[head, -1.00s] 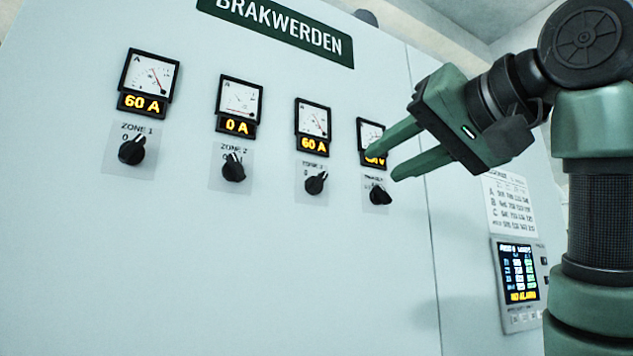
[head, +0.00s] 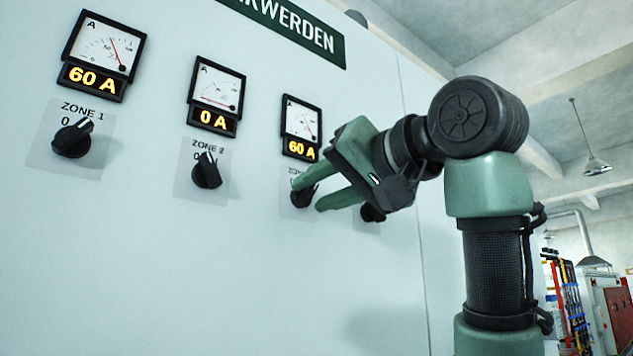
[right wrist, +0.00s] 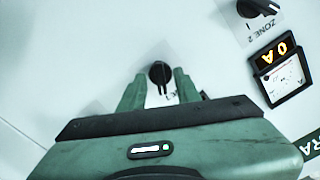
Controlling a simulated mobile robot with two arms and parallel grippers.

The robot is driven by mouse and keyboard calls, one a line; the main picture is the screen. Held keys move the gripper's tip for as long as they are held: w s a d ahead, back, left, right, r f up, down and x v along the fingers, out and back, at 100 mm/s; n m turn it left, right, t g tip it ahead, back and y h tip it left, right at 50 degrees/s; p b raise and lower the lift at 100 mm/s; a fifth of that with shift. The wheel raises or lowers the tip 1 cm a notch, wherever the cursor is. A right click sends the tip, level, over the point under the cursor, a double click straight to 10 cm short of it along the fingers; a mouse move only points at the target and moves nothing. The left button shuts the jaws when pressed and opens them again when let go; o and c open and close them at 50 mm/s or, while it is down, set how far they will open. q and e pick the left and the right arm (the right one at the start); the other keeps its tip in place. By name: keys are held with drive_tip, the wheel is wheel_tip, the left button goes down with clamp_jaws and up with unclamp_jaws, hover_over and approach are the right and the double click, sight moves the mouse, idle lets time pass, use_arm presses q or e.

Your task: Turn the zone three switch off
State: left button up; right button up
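The zone three switch (head: 303,197) is a black rotary knob on a pale panel, below a meter (head: 301,120) whose display reads 60 A. Its label is mostly hidden by my gripper. My right gripper (head: 307,196) is open, with its two green fingers reaching toward this knob. In the right wrist view the knob (right wrist: 160,73) shows between and just beyond the fingertips (right wrist: 157,88), with a gap on each side. I cannot tell whether a finger touches it. My left gripper is not in view.
The zone 2 switch (head: 207,171) under a 0 A meter (head: 215,93) and the zone 1 switch (head: 72,138) under a 60 A meter (head: 103,50) are to the left. A fourth black knob (head: 371,213) is partly hidden close behind my gripper. The panel below is clear.

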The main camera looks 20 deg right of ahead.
drive_tip(key=shift+w+a, duration=0.1)
drive_tip(key=shift+w, duration=0.15)
drive_tip(key=shift+s, duration=0.15)
clamp_jaws()
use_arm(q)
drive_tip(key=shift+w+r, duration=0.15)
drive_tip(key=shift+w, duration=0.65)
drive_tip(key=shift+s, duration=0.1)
